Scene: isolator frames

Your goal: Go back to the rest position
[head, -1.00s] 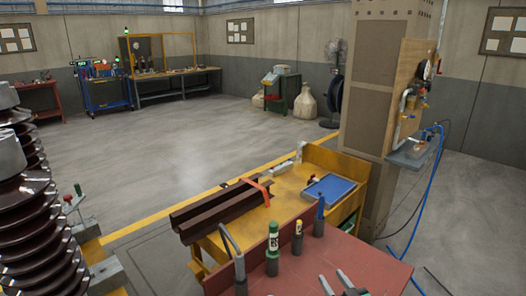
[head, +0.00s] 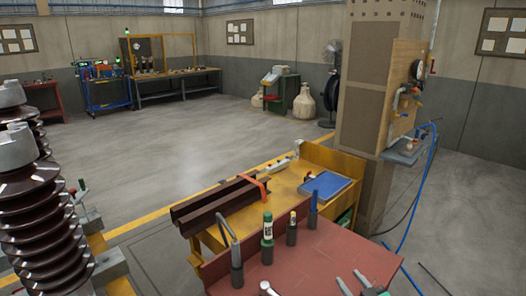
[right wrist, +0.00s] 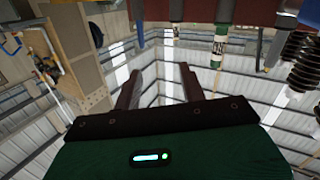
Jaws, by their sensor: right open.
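My right gripper (right wrist: 161,69) shows in the right wrist view, with a green body and two dark fingers spread apart. Nothing is between the fingers, so it is open and empty. That view appears upside down. A red tabletop (head: 335,252) lies at the bottom of the head view. On it stand a green-and-white tool (head: 268,228), a dark tool with a yellow band (head: 292,222), a blue tool (head: 313,203) and a grey hooked tool (head: 228,245). Grey tips at the bottom edge are cut off, and I cannot tell what they are. My left gripper is out of view.
A yellow bench (head: 268,213) with dark steel beams (head: 220,201) and a blue tray (head: 326,187) stands behind the red table. A brown ribbed insulator (head: 48,220) stands close at left. A pillar (head: 368,130) stands right. The floor (head: 170,135) beyond is clear.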

